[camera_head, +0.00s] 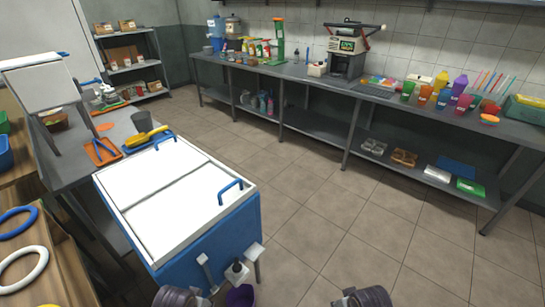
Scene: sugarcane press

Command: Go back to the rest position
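Only dark rounded parts of my own two arms show at the bottom edge of the head view, one left of centre and one right of centre. No gripper fingers can be made out, so neither gripper's state shows. The left arm part is close to the front of the blue chest with white lids (172,188). The right arm part is over open tiled floor (330,225). A purple cup (240,296) shows at the bottom edge beside the left arm part, partly cut off.
A long grey counter (300,72) along the back wall holds a press machine (347,48), bottles and colored cups. A side table (75,160) at left holds a yellow scoop and orange tool. Wooden shelving (50,262) stands at lower left. The floor between is clear.

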